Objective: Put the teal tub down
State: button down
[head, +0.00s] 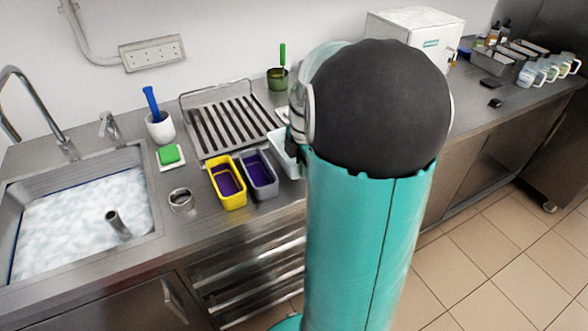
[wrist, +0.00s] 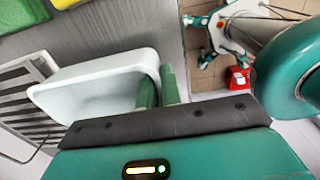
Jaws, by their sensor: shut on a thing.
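The pale, whitish-teal tub (head: 281,152) is at the counter's front, right of the grey tub and near the drying rack; my arm hides its right side. In the wrist view the tub (wrist: 88,95) is an open, empty-looking box with a rounded rim. My gripper's green fingers (wrist: 160,88) are shut on its right-hand wall, one finger on each side. I cannot tell whether its base touches the counter. In the head view my gripper is mostly hidden behind my arm.
A yellow tub (head: 227,183) and a grey tub (head: 260,175) with purple contents stand close on the left. The slatted drying rack (head: 228,123) is behind. A small metal cup (head: 181,200) and foam-filled sink (head: 75,225) are farther left. A white box machine (head: 415,35) stands at back right.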

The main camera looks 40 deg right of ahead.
jog(key=shift+w+d+f, duration=0.25)
jog(key=shift+w+f, duration=0.05)
jog(key=shift+f, duration=0.15)
jog(key=shift+w+f, duration=0.1)
jog(key=shift+f, duration=1.55)
jog(key=shift+f, duration=0.1)
jog(key=c, duration=1.6)
grip_release()
jog(key=r, duration=1.2)
jog(key=shift+s+r, duration=0.15)
jog(key=shift+s, duration=0.15)
